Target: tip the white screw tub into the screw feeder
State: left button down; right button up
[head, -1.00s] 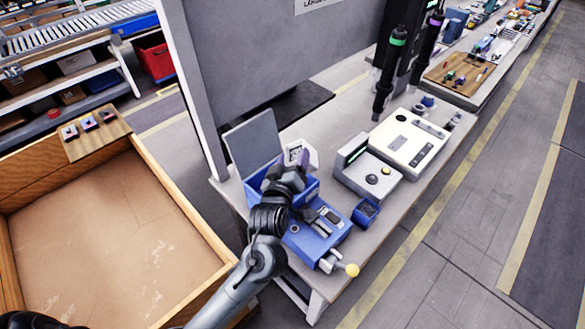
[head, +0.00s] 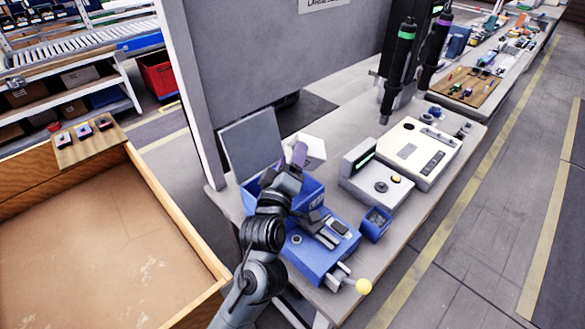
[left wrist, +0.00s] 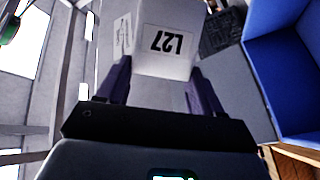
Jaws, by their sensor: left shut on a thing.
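The white screw tub (head: 314,147) is held by my left gripper (head: 299,155) above the far edge of the blue screw feeder (head: 318,256). In the left wrist view the tub (left wrist: 166,42) shows an "L27" label and sits between the two dark fingers of the gripper (left wrist: 163,82), which is shut on it. The tub looks tilted in the head view; its contents cannot be seen. The feeder's grey lid (head: 250,142) stands open behind its blue hopper, which is partly hidden by my left arm. My right gripper is not in view.
A white and grey device (head: 375,182) and a small blue bin (head: 375,223) stand right of the feeder. A grey panel (head: 290,60) rises behind, and a large wooden crate (head: 100,240) is at the left.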

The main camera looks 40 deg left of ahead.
pick_arm(q)
jog(key=shift+s+a+f+n+t+y+b, duration=0.15)
jog(key=shift+n+t+y+b, duration=0.2)
jog(key=shift+n+b, duration=0.85)
jog(key=shift+s+a+n+t+y+b, duration=0.1)
jog(key=shift+n+t+y+b, duration=0.35)
jog(key=shift+b, duration=1.2)
jog(key=shift+s+a+r+n+y+b, duration=0.15)
jog(key=shift+n+y+b, duration=0.2)
jog(key=shift+n+b, duration=0.6)
jog(key=shift+d+r+n+y+b, duration=0.1)
jog(key=shift+n+y+b, duration=0.25)
jog(key=shift+n+b, duration=0.55)
